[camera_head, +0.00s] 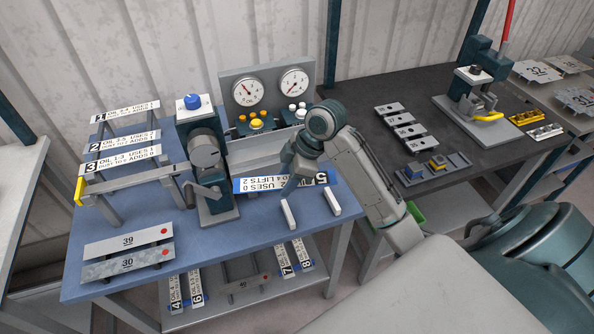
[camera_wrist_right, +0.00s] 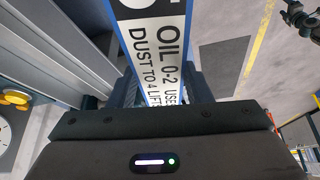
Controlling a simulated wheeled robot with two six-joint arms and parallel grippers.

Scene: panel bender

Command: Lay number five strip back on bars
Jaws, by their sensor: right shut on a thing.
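The number five strip (camera_head: 257,184) is white with blue edges and black lettering, level at the blue table's right part. Its large 5 is at the right end. My right gripper (camera_head: 298,180) is shut on it; the strip also shows in the right wrist view (camera_wrist_right: 150,45), running up out of frame. Whether the strip touches anything below is unclear. Strips one (camera_head: 125,112), two (camera_head: 123,142) and three (camera_head: 120,160) lie across a grey bar rack (camera_head: 107,207) at the left. Two short white bars (camera_head: 289,214) (camera_head: 333,203) stand out in front of the strip. My left gripper is not in view.
A grey press (camera_head: 208,165) with a blue knob stands left of the strip, close to it. A gauge panel (camera_head: 266,72) stands behind. Plates 39 (camera_head: 128,241) and 30 (camera_head: 127,263) lie front left. Several strips sit on the lower shelf. The blue table top (camera_head: 250,232) is clear in front.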

